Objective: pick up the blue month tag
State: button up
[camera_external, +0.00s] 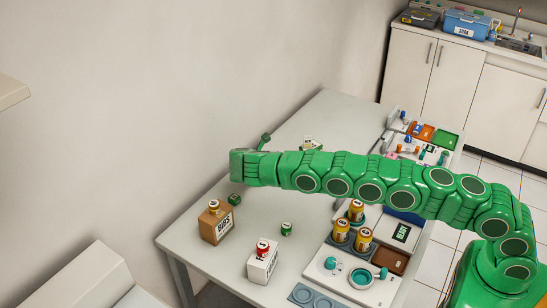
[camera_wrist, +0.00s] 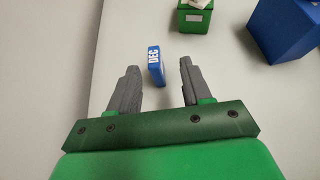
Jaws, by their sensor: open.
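The blue month tag (camera_wrist: 155,66) shows in the wrist view, a small upright blue piece with white "DEC" lettering, standing on the pale table. My gripper (camera_wrist: 159,69) is open, with one grey finger on each side of the tag. The tag lies between the fingertips in the picture, with a gap to each finger; whether it is within their depth I cannot tell. In the external view my green arm reaches left across the table, and I cannot make out the tag there.
A green box (camera_wrist: 195,17) and a larger blue block (camera_wrist: 285,28) stand beyond, to the right. On the table (camera_external: 190,235) are a brown box (camera_external: 216,224), a white box (camera_external: 262,264), a small green jar (camera_external: 286,229) and several yellow jars. The wall runs along the left.

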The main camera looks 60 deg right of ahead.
jog(key=shift+w+f+x, duration=0.1)
jog(key=shift+w+x, duration=0.05)
jog(key=shift+x, duration=1.25)
jog(key=shift+w+f+x, duration=0.15)
jog(key=shift+w+x, duration=0.05)
jog(key=shift+x, duration=1.2)
jog(key=shift+a, duration=0.15)
grip_shut()
